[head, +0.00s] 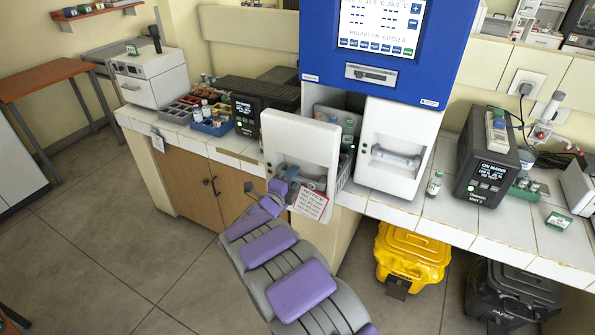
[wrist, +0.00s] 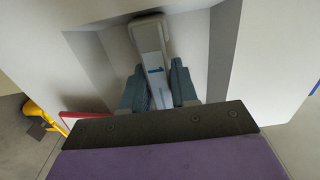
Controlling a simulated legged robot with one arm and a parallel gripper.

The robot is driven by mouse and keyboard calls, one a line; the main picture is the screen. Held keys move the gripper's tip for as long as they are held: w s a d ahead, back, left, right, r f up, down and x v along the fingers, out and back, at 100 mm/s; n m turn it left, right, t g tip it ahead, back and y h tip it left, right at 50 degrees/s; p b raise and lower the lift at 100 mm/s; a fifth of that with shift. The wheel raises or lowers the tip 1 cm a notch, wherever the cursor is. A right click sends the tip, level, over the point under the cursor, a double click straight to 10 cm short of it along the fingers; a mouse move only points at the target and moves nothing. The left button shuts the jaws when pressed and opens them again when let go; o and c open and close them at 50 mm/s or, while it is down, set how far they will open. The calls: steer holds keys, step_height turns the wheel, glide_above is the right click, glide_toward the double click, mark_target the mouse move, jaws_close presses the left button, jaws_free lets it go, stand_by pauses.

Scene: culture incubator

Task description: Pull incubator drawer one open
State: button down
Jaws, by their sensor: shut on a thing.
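The incubator (head: 383,45) is a blue and white cabinet with a screen, standing on the tiled counter. Its left drawer (head: 301,140) is pulled out towards me, with bottles (head: 348,132) visible inside behind the white front. The right drawer (head: 396,140) is closed flush. My gripper (head: 290,181) is at the left drawer's front. In the wrist view my gripper's fingers (wrist: 158,88) sit on either side of the drawer's pale handle (wrist: 150,42) and are shut on it. Most of the handle is hidden by my arm in the head view.
A notice card (head: 310,199) hangs by the left drawer. A small bottle (head: 435,183) stands on the counter (head: 455,215) right of the incubator. A black device (head: 487,160) is further right. Yellow (head: 412,250) and black (head: 512,292) bins stand below. The floor at left is clear.

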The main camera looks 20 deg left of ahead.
steer(key=s, duration=0.7)
steer(key=shift+s+f+b, duration=0.15)
steer(key=shift+f+b, duration=0.15)
steer(key=shift+b, duration=0.1)
steer(key=shift+a, duration=0.1)
steer(key=c, duration=1)
jaws_free()
steer(key=shift+a, duration=0.1)
steer(key=shift+o, duration=0.2)
steer(key=shift+r, duration=0.1)
steer(key=s+a+p, duration=0.1)
steer(key=s+p, duration=0.1)
steer(key=s, duration=1.5)
steer(key=shift+a+p, duration=0.25)
steer(key=shift+p, duration=0.05)
